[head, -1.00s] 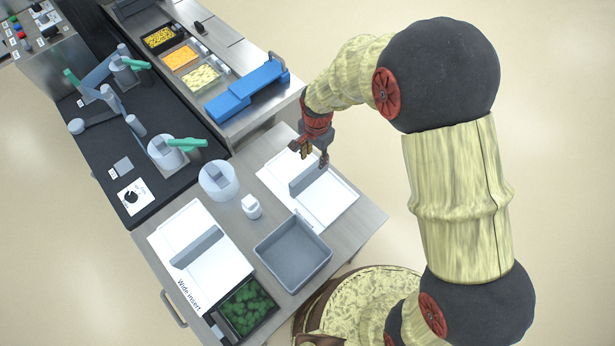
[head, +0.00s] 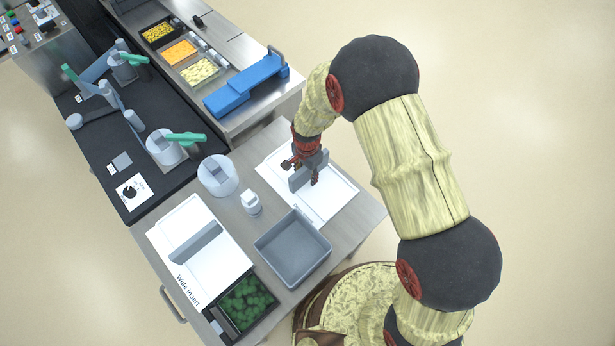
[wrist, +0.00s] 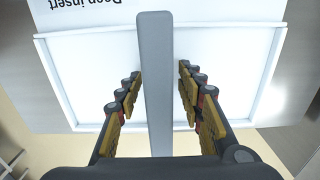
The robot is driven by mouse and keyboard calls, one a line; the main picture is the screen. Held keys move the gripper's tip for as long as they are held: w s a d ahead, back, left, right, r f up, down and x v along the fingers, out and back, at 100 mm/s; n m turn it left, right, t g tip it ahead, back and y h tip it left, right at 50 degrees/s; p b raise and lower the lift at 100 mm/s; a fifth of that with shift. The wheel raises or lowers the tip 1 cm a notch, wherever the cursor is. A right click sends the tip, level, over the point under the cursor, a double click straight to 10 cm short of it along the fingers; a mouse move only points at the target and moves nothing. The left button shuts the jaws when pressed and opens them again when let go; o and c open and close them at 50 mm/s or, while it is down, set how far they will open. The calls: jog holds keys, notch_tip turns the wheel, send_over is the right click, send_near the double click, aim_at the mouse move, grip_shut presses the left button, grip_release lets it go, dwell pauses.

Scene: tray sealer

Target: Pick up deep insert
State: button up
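The deep insert is a white plate (head: 338,195) with a grey upright handle bar (head: 297,182), lying at the table's back right corner in the head view. My gripper (head: 304,172) is at the bar in the head view. In the wrist view my gripper (wrist: 160,90) is open, with one finger on each side of the bar and a gap to it on both sides.
A similar white "Wide insert" (head: 215,260) with a grey bar lies at the left. A black tray of green food (head: 245,305) sits at the front edge.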

jog(key=c, duration=0.3)
grip_shut()
dwell(0.7)
